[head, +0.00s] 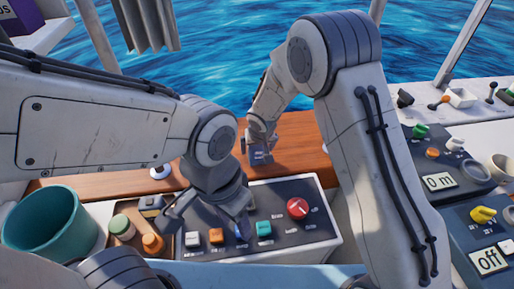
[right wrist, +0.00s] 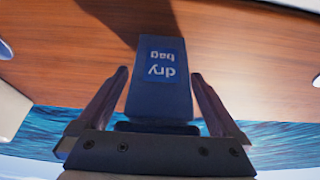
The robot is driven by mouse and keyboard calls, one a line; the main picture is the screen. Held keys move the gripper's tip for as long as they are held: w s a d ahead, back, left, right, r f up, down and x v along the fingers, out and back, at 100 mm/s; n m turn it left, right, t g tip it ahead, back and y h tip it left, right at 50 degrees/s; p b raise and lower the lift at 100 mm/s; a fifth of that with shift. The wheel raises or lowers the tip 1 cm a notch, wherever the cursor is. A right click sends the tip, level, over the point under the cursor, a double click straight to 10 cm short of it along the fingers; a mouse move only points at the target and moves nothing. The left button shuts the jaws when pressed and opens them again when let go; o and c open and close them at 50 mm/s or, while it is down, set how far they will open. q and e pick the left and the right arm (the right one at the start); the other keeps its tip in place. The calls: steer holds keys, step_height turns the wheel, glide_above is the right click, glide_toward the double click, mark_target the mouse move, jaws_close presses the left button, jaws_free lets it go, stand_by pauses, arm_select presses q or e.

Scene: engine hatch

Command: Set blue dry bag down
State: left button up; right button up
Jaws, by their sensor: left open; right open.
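The blue dry bag (head: 259,156) is at the wooden ledge (head: 292,150) by the water, below the end of my right arm. In the right wrist view the bag (right wrist: 158,100) lies between the fingers of my right gripper (right wrist: 160,75), with its "dry bag" label upside down. The gripper is open, with a gap on each side of the bag. In the head view my right gripper (head: 260,146) is small and partly hidden. My left gripper (head: 208,218) is open and empty over the left part of the control panel (head: 290,238).
A teal bucket (head: 45,232) stands at left, beside a wooden tray (head: 118,250) with orange and green-capped containers. The panel has colored buttons and a red knob (head: 298,208). More panels, a yellow switch (head: 483,214) and a cup (head: 503,166) are at right.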

steer(key=a+v, duration=0.1)
steer(key=v, duration=1)
steer(key=s+d+r+n+g, duration=0.1)
steer(key=s+d+r, duration=0.1)
steer(key=s, duration=0.7)
steer(key=s+d+r+n+g, duration=0.2)
steer(key=s+r, duration=0.1)
steer(key=s, duration=0.7)
steer(key=s+d+r+n+g, duration=0.1)
steer(key=s+d+r+n, duration=0.1)
steer(key=s, duration=0.8)
steer(key=shift+s+d+r+g+p, duration=0.15)
steer(key=shift+d+r+g+p, duration=0.1)
steer(key=shift+g+p, duration=0.1)
